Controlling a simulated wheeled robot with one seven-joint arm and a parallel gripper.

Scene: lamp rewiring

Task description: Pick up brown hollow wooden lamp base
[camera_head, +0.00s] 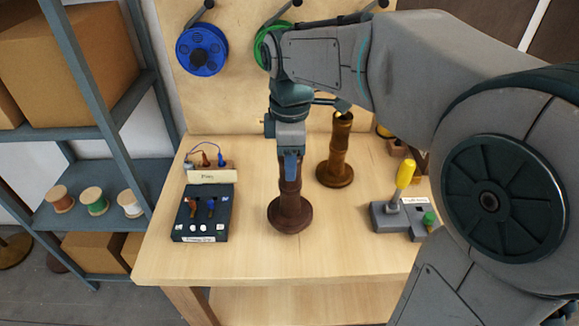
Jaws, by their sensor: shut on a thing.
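A dark reddish-brown turned wooden lamp base (290,211) with a round foot stands upright near the middle of the workbench. My gripper (291,176) points down from above and is shut on its upper stem, hiding the top. I cannot tell whether the foot touches the bench or is slightly above it. A second, lighter golden-brown lamp base (336,172) stands upright just behind and to the right, with a dark opening at its top. It is close to the held one, and my arm passes above it.
A black switch box (203,213) and a labelled block with wires (211,174) are at left. A grey holder (398,217) with a yellow-handled tool (405,175) is at right. Blue (201,50) and green (260,45) spools hang behind. The bench front (250,258) is clear.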

